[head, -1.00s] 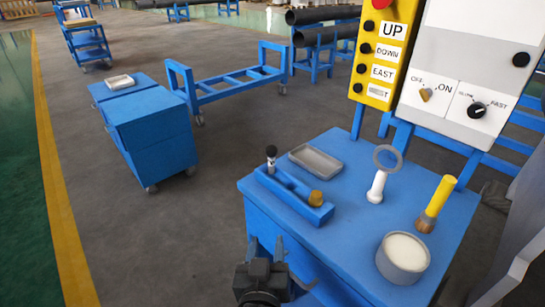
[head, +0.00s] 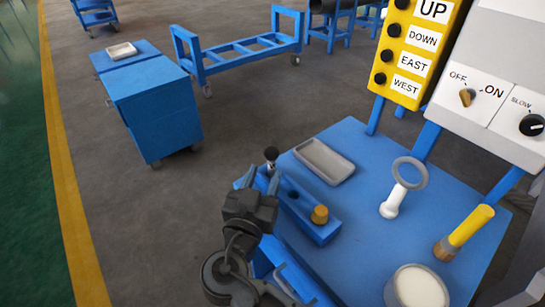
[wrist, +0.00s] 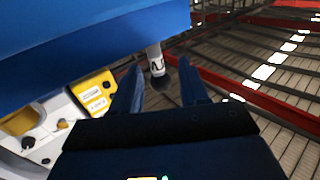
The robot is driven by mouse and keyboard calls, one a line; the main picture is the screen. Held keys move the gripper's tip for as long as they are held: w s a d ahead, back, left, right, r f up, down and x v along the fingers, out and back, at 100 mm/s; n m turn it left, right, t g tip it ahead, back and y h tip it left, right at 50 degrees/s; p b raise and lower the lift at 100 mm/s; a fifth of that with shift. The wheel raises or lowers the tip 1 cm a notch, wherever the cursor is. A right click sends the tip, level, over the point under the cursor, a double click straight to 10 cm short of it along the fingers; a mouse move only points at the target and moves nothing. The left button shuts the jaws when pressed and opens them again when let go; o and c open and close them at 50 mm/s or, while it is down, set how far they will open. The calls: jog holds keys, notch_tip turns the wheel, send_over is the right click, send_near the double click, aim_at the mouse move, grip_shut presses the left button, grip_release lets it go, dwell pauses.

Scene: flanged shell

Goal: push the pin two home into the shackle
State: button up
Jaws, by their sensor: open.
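A pin with a black ball knob (head: 271,154) stands upright at the far left end of a blue block (head: 311,226) on the blue table; I take it for pin two. In the wrist view its pale shaft (wrist: 156,60) carries a dark mark I cannot read for sure, and it shows between my fingers. My gripper (head: 262,180) is open, its fingers close to the pin; contact cannot be made out. It also shows in the wrist view (wrist: 161,82). A brass knob (head: 320,214) sits at the block's other end. I cannot tell which part is the shackle.
On the table (head: 362,240) are a grey tray (head: 324,160), a ring on a white stand (head: 392,202), a yellow-handled brush (head: 465,230) and a round tin (head: 416,288). A control panel (head: 420,50) rises behind. A blue cabinet (head: 152,110) stands left across open floor.

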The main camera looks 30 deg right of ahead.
aim_at(270, 165)
jog(key=w+d+p, duration=0.1)
jog(key=w+d+r, duration=0.1)
jog(key=shift+w+d+p, duration=0.15)
jog(key=shift+d+p, duration=0.2)
jog(key=shift+d, duration=0.05)
jog(key=shift+w+d+f, duration=0.2)
jog(key=shift+w+d, duration=0.2)
jog(key=shift+w, duration=0.05)
jog(key=shift+c, duration=0.2)
grip_shut()
